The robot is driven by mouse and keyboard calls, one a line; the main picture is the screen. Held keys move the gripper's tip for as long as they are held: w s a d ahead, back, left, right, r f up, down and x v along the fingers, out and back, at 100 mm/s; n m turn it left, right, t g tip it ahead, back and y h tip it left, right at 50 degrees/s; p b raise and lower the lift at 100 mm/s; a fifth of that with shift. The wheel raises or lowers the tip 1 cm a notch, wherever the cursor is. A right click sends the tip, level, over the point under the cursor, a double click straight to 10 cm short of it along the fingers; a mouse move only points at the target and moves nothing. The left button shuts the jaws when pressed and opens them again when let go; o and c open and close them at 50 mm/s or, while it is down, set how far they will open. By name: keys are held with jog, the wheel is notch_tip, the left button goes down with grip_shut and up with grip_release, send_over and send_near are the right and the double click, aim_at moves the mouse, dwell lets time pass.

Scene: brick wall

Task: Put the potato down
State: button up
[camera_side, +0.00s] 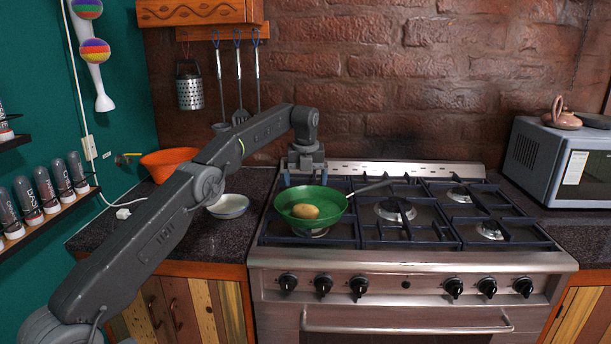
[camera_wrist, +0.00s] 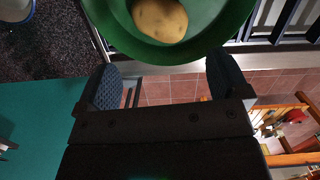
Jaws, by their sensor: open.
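A yellow-brown potato (camera_side: 304,211) lies in a green pan (camera_side: 332,205) on the left front burner of the stove. In the wrist view the potato (camera_wrist: 160,19) sits inside the green pan (camera_wrist: 240,22), near the top edge of the picture. My gripper (camera_side: 306,178) is behind and above the pan in the side view, and the pan partly hides its lower end. In the wrist view my gripper (camera_wrist: 163,80) has its two fingers wide apart with nothing between them. The potato is clear of both fingers.
The stove (camera_side: 410,262) has several black grates. A pale bowl (camera_side: 229,207) and an orange bowl (camera_side: 168,163) stand on the dark counter (camera_side: 190,226) at left. A grey microwave (camera_side: 560,160) is at right. Utensils hang on the brick wall.

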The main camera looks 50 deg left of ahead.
jog(key=s+d+r+n+t, duration=0.2)
jog(key=s+d+r+n, duration=0.95)
jog(key=s+r, duration=0.3)
jog(key=s+d+f+n+t, duration=0.1)
jog(key=s+d+f+n, duration=0.2)
jog(key=s, duration=0.5)
jog(key=s+d+f+n+t, duration=0.1)
jog(key=s+d+f+n, duration=0.2)
jog(key=s+n, duration=0.3)
jog(key=s+d+f+n+h, duration=0.1)
jog(key=s+d+f+n, duration=0.2)
jog(key=s, duration=0.8)
jog(key=shift+s+d+f+n+t, duration=0.35)
jog(key=shift+f+n, duration=0.2)
jog(key=shift+n, duration=0.7)
